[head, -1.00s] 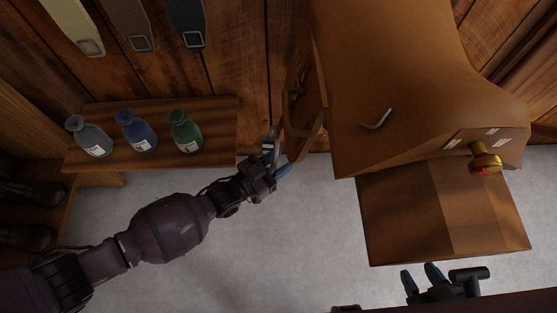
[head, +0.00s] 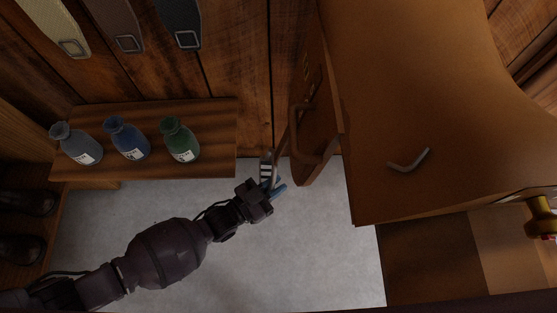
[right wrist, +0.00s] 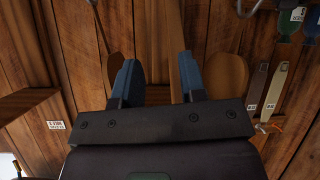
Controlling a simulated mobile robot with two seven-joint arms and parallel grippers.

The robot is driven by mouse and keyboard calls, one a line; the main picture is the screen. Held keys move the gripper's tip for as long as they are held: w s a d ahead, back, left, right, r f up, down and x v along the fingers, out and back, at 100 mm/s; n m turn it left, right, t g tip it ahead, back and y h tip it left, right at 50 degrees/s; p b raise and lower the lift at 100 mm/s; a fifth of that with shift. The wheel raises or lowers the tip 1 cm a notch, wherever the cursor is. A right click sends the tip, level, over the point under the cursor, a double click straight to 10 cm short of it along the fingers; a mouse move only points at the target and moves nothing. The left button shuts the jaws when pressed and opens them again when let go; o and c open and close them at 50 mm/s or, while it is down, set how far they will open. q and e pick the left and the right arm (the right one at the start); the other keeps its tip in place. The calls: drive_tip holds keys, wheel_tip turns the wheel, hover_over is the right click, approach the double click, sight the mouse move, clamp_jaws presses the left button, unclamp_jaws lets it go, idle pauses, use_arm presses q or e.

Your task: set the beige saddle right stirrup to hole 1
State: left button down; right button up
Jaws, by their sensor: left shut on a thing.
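The large orange-brown saddle (head: 430,90) fills the right of the head view; it looks more tan than beige. A flap (head: 325,115) hangs at its left side, with a brown loop (head: 303,135) that looks like the stirrup and its strap. My left gripper (head: 274,186) is shut on a thin brown strap end beside this loop. The strap's holes are too small to read. My right gripper (right wrist: 157,80) shows only in the right wrist view; its blue fingers are apart with nothing clearly between them.
A wall shelf (head: 205,110) left of the saddle holds a grey bottle (head: 77,145), a blue bottle (head: 127,140) and a green bottle (head: 180,140). Straps hang above it. A bent metal piece (head: 408,161) lies on the saddle. The grey floor (head: 310,250) is clear.

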use_arm(q)
drive_tip(key=f, duration=0.1)
drive_tip(key=f+b, duration=0.1)
drive_tip(key=f, duration=0.1)
drive_tip(key=shift+s+a, duration=0.1)
drive_tip(key=shift+a, duration=0.15)
use_arm(e)
drive_tip(key=shift+s+d+t, duration=0.25)
drive_tip(key=shift+s+t, duration=0.1)
drive_tip(key=shift+t, duration=0.05)
use_arm(q)
drive_tip(key=c, duration=1.2)
unclamp_jaws()
drive_tip(key=shift+a+r, duration=0.1)
use_arm(e)
drive_tip(key=shift+w, duration=0.1)
